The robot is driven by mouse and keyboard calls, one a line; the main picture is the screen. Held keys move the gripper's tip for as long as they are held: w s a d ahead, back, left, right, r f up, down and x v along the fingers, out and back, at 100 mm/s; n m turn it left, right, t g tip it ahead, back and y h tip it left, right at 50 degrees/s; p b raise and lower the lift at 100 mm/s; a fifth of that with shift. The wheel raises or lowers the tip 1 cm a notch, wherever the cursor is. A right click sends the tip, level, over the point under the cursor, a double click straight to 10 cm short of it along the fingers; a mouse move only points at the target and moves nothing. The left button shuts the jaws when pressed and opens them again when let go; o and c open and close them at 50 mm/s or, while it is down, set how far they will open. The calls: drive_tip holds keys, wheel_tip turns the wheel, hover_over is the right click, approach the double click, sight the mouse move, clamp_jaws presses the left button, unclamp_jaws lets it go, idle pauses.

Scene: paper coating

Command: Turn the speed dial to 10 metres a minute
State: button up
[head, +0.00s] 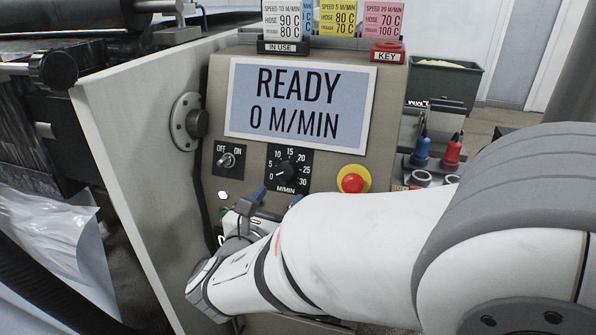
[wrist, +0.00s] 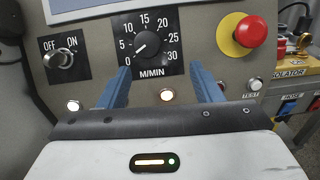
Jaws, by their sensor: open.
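The speed dial (head: 287,172) is a black knob on a black plate marked 0 to 30 M/MIN. In the wrist view the dial (wrist: 147,44) has its white pointer towards the lower left, at about 0. The screen (head: 300,103) reads READY, 0 M/MIN. My gripper (head: 277,196) is just below the dial plate in the head view. In the wrist view my gripper (wrist: 160,72) has its blue fingers apart, with the dial beyond and above the gap. Nothing is between the fingers, and they look clear of the knob.
An OFF/ON toggle switch (head: 227,160) is left of the dial. A red emergency button on a yellow base (head: 352,181) is to its right. A white card (head: 283,20) reading SPEED 10 M/MIN stands above the IN USE label. Small lit buttons (wrist: 167,95) sit below the dial.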

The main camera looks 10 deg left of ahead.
sight(283, 176)
drive_tip(key=shift+n+y, duration=0.4)
drive_tip(key=shift+y, duration=0.1)
drive_tip(key=w, duration=0.5)
drive_tip(key=w+a, duration=0.1)
drive_tip(key=w, duration=0.1)
drive_tip(key=shift+w, duration=0.25)
drive_tip(key=shift+d, duration=0.1)
drive_tip(key=shift+c, duration=0.5)
drive_tip(key=c, duration=0.9)
